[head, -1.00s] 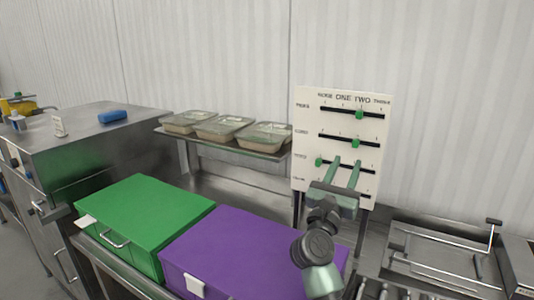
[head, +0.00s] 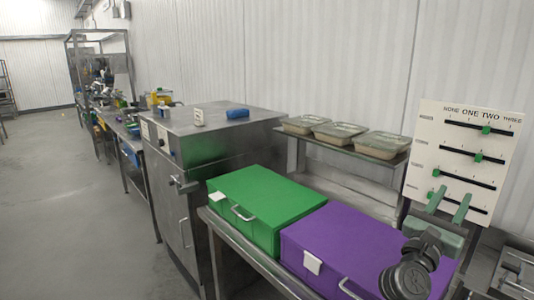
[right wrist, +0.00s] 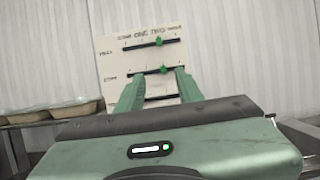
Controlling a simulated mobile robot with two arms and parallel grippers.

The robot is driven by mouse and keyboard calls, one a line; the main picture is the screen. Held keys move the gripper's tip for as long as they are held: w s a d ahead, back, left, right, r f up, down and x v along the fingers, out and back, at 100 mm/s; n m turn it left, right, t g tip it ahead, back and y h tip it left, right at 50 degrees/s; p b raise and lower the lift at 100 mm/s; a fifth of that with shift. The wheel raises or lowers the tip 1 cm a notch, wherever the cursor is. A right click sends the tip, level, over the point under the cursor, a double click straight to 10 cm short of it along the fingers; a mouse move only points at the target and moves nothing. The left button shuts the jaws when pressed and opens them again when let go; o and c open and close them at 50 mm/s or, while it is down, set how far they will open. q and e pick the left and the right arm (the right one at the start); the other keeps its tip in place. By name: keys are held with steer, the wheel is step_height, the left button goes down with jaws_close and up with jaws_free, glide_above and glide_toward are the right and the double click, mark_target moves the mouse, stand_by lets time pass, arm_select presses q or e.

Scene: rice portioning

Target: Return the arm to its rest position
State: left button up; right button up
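My right gripper (head: 449,203) is raised in front of the white slider board (head: 470,118) at the right of the head view. Its two green fingers are apart with nothing between them. In the right wrist view the fingers (right wrist: 155,90) point toward the board (right wrist: 120,70), which has black slots and green sliders. The upper slider (head: 486,130) and the one below it (head: 478,157) show clearly; the lower part of the board is partly hidden by the gripper. I cannot tell whether the fingers touch the board. My left gripper is not in view.
A green box (head: 262,197) and a purple box (head: 345,240) stand on a steel table below the gripper. Several lidded trays lie on a shelf (head: 300,138) behind. A steel cabinet (head: 190,140) stands left of them. Open floor (head: 60,200) lies at the far left.

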steer(key=s+a+f+n+t+y, duration=0.2)
steer(key=a+f+n+t+y, duration=0.15)
steer(key=a+n+y, duration=0.95)
steer(key=s+a+f+n+t+y, duration=0.2)
steer(key=a+n+t+y, duration=0.5)
steer(key=n, duration=1.1)
steer(key=s+a+f+n+g+y, duration=0.2)
steer(key=s+a+f+n+g, duration=0.25)
steer(key=f, duration=0.35)
steer(key=s+a+f+n+g+y, duration=0.3)
steer(key=a+f+n+g, duration=0.25)
steer(key=f, duration=0.25)
steer(key=s+d+f+n+g+h, duration=0.35)
steer(key=s+d+f+g, duration=0.2)
steer(key=s+f, duration=0.45)
steer(key=s+d+f+n+g+h, duration=0.35)
steer(key=s+f+g, duration=0.3)
steer(key=s, duration=0.55)
step_height(320, 180, down, 29)
steer(key=s+d, duration=0.1)
steer(key=s, duration=0.2)
steer(key=s+d+f+g, duration=0.2)
steer(key=s+d+f, duration=0.1)
steer(key=s+f, duration=1.2)
steer(key=shift+s+h+b, duration=0.35)
steer(key=shift+s+h, duration=0.05)
steer(key=shift+s, duration=0.1)
